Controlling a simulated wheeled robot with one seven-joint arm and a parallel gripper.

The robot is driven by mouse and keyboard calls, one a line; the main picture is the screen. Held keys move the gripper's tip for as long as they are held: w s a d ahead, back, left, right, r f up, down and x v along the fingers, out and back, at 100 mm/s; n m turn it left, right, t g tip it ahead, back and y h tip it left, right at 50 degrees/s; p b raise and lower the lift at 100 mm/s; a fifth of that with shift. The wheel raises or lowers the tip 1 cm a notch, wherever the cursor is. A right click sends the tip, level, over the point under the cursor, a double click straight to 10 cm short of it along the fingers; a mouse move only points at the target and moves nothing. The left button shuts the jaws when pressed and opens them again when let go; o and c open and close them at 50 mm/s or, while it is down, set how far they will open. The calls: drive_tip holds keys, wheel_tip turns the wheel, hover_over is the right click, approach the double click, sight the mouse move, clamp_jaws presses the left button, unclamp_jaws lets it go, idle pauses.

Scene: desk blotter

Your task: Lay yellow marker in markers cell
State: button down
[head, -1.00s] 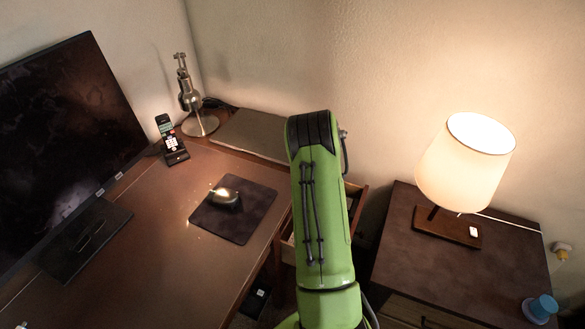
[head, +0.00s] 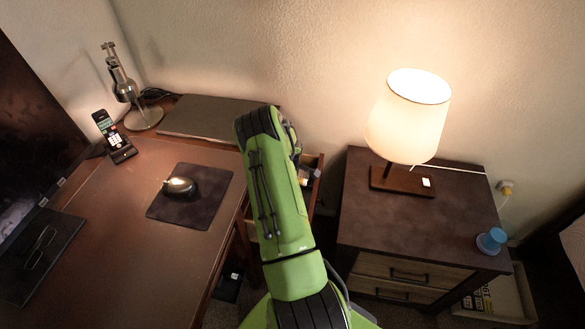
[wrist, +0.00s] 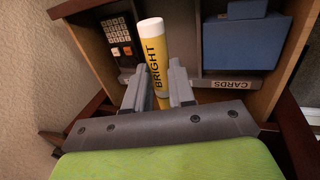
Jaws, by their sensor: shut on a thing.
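The yellow marker (wrist: 153,48), printed BRIGHT and with a pale end, shows in the wrist view. My gripper (wrist: 159,88) is shut on it, one finger on each side. The marker points up the picture, over an open drawer with dividers. Behind it is a dark middle cell (wrist: 184,38), partly hidden by the marker. I cannot read any markers label. In the head view my arm hides the gripper, the marker and most of the drawer (head: 312,192).
The drawer's left cell holds a dark keypad device (wrist: 119,36). The right cell holds a blue box (wrist: 243,42) above a CARDS label (wrist: 236,84). In the head view, a nightstand (head: 350,225) with a lit lamp (head: 408,115) stands right of my arm; the desk (head: 150,240) is left.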

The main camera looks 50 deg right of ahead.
drive_tip(key=shift+a+f, duration=0.1)
drive_tip(key=shift+f, duration=0.1)
drive_tip(key=shift+f+b, duration=0.1)
drive_tip(key=shift+b, duration=0.2)
wheel_tip(320, 180, down, 8)
drive_tip(key=b, duration=0.7)
drive_tip(key=shift+f, duration=0.15)
drive_tip(key=c, duration=0.9)
unclamp_jaws()
drive_tip(key=shift+o, duration=0.2)
drive_tip(key=p+v, duration=0.4)
drive_tip(key=v, duration=1.2)
drive_tip(key=shift+p, duration=0.4)
